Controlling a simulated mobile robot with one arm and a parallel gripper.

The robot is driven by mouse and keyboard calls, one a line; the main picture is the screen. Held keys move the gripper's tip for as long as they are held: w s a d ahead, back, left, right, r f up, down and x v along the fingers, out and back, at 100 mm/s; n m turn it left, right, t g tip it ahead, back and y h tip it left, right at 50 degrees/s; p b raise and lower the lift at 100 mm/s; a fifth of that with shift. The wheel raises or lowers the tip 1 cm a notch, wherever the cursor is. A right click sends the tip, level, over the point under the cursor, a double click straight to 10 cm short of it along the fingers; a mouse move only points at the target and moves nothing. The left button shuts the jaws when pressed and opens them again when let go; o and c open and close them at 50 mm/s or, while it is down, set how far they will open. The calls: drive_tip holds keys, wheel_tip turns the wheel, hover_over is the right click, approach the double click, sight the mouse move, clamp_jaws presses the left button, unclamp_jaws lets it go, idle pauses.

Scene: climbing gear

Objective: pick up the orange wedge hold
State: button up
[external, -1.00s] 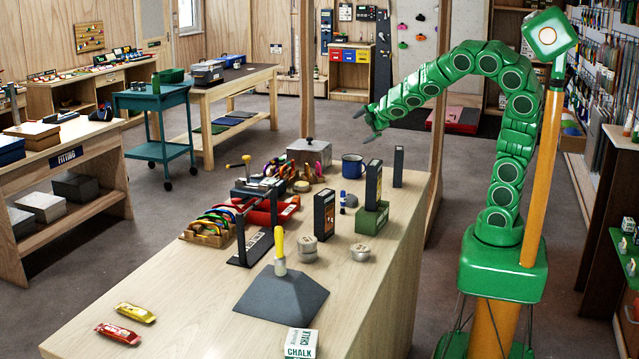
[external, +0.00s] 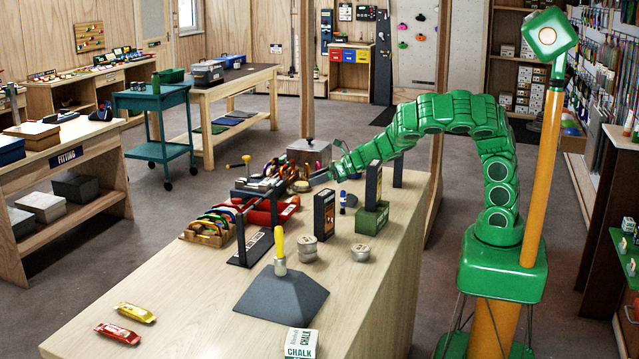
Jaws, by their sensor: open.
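My green arm reaches left over the far part of the workbench in the external view. My gripper (external: 322,174) is open and low over the bench, just right of small coloured pieces (external: 311,168) beside a grey lidded box (external: 308,151). Some of these look orange or reddish. They are too small and partly covered for me to tell which is the orange wedge hold, or whether the fingers touch or surround one.
Dark upright boxes (external: 373,184) and a green box (external: 371,219) stand close below the forearm. The bench's front left is mostly clear.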

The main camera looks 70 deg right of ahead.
sight(299, 199)
drive_tip(key=a+f+n+y, duration=0.1)
drive_tip(key=a+n, duration=0.1)
drive_tip(key=s+a+f+n+g+y, duration=0.1)
drive_tip(key=a+f+n, duration=0.1)
drive_tip(key=shift+s+f, duration=0.1)
drive_tip(key=shift+s, duration=0.05)
drive_tip(key=shift+d+x, duration=0.2)
drive_tip(key=shift+x, duration=1.7)
drive_tip(key=shift+d+x, duration=0.15)
drive_tip(key=shift+x, duration=1.7)
drive_tip(key=shift+f, duration=0.15)
drive_tip(key=shift+c, duration=0.3)
drive_tip(key=c, duration=1.3)
